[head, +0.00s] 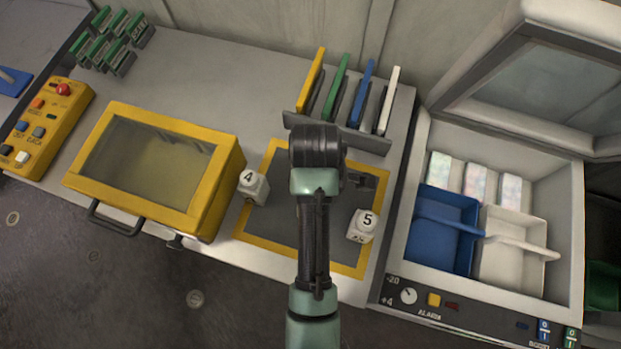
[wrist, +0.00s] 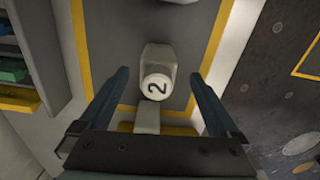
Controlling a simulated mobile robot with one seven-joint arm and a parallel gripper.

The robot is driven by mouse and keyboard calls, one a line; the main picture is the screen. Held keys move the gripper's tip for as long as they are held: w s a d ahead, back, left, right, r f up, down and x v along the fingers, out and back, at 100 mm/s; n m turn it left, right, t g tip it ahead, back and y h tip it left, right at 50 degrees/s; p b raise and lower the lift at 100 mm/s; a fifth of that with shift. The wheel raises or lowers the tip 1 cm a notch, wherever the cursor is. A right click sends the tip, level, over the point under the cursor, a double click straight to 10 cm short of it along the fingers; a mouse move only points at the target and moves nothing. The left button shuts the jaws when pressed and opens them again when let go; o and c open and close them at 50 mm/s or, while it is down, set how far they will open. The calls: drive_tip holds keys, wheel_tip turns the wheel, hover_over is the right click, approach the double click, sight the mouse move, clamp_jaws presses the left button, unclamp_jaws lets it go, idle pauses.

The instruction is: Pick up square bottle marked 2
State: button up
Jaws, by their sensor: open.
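The square bottle marked 2 (wrist: 158,60) is pale, with a round white cap bearing a black 2, and stands on the grey mat in the wrist view. My gripper (wrist: 159,76) is open, with one dark finger on each side of the bottle and a gap between each finger and it. In the head view my arm hides this bottle. Two other white square bottles stand on the mat there: bottle 4 (head: 254,187) at the left edge and bottle 5 (head: 361,225) at the right.
The mat has a yellow border (head: 300,254). A yellow box with a window (head: 150,165) stands left. An upright rack of coloured panels (head: 336,88) stands behind the mat. An open chest with blue and white bins (head: 445,230) is at right.

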wheel_tip(320, 180, down, 2)
drive_tip(key=shift+w+f, duration=0.15)
drive_tip(key=shift+f, duration=0.1)
drive_tip(key=shift+a+f+p, duration=0.15)
drive_tip(key=shift+f+p, duration=0.1)
drive_tip(key=shift+f, duration=1.2)
drive_tip(key=shift+a+f+p, duration=0.15)
drive_tip(key=shift+f+p, duration=0.1)
drive_tip(key=shift+f, duration=1.15)
drive_tip(key=c, duration=1.5)
clamp_jaws()
drive_tip(key=shift+w+r, duration=0.1)
drive_tip(key=shift+r, duration=0.05)
